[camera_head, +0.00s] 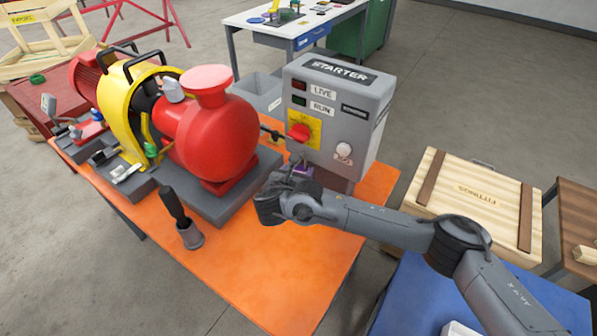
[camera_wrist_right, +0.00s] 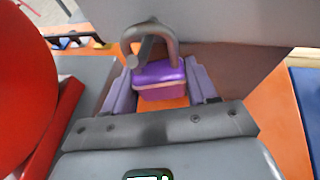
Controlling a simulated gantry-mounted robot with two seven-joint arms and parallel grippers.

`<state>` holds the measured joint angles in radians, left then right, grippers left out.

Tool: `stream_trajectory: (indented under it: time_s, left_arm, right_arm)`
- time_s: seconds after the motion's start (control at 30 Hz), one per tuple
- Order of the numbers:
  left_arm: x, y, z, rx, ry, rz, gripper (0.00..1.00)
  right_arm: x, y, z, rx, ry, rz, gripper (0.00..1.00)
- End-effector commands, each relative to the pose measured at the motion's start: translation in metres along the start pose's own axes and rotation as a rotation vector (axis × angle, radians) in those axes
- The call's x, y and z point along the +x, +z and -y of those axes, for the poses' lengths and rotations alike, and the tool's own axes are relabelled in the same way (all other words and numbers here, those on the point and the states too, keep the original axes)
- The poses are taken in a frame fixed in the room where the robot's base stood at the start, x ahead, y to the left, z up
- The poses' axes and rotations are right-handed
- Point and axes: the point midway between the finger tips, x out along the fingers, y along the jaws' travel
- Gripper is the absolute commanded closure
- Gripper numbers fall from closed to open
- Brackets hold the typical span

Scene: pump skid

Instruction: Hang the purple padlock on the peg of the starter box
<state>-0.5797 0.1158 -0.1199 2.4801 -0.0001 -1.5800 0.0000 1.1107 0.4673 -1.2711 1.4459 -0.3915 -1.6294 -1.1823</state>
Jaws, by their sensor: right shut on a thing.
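The grey starter box (camera_head: 335,115) stands at the back of the orange table, with a red knob on a yellow plate and a white round button on its front. My right gripper (camera_head: 298,176) is at the lower front of the box. In the right wrist view, its two fingers (camera_wrist_right: 161,82) are shut on the body of the purple padlock (camera_wrist_right: 160,78). The padlock's grey shackle (camera_wrist_right: 150,32) points up against the box's lower face. A short grey peg end (camera_wrist_right: 145,49) shows within the shackle's loop; I cannot tell whether it bears the padlock. My left gripper is out of view.
A red pump (camera_head: 215,130) with a yellow guard stands left of the box, close to my right gripper. A dark-handled tool in a grey cup (camera_head: 190,236) stands at the left front. The orange table top (camera_head: 270,270) is clear in front.

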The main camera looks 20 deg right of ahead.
Motion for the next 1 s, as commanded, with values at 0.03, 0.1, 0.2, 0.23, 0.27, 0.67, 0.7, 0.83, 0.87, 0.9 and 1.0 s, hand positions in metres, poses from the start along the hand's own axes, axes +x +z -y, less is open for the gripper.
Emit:
stream_trajectory:
  time_s: [0.03, 0.1, 0.2, 0.23, 0.27, 0.67, 0.7, 0.83, 0.87, 0.9, 1.0]
  left_arm:
    - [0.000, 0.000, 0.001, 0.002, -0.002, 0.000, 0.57]
    - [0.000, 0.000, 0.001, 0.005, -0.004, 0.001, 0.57]
    - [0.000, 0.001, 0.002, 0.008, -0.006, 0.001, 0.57]
    - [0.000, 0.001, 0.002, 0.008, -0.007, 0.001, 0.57]
    - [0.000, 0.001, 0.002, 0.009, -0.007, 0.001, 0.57]
    - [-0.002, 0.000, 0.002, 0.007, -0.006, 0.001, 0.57]
    - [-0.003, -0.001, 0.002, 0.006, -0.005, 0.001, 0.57]
    - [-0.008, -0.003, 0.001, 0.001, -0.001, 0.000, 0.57]
    - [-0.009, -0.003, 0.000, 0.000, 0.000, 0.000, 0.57]
    - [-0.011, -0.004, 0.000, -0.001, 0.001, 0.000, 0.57]
    - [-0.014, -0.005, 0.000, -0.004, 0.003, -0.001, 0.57]
  right_arm:
    - [0.000, 0.001, 0.000, 0.001, 0.000, 0.000, 0.78]
    - [0.000, 0.001, 0.000, 0.001, 0.000, 0.000, 0.33]
    - [0.000, 0.000, 0.000, 0.001, 0.000, 0.000, 0.18]
    - [0.000, 0.000, 0.000, 0.001, 0.000, 0.000, 0.13]
    - [0.000, 0.000, 0.000, 0.001, 0.000, 0.000, 0.13]
    - [-0.008, 0.000, -0.001, 0.000, 0.002, -0.001, 0.13]
    - [-0.012, 0.000, -0.001, -0.001, 0.003, -0.002, 0.13]
    - [-0.031, 0.001, -0.001, -0.001, 0.004, -0.002, 0.13]
    - [-0.036, 0.001, -0.001, -0.001, 0.004, -0.003, 0.13]
    - [-0.043, 0.001, -0.001, 0.000, 0.004, -0.003, 0.13]
    - [-0.061, 0.001, -0.001, -0.001, 0.004, -0.002, 0.13]
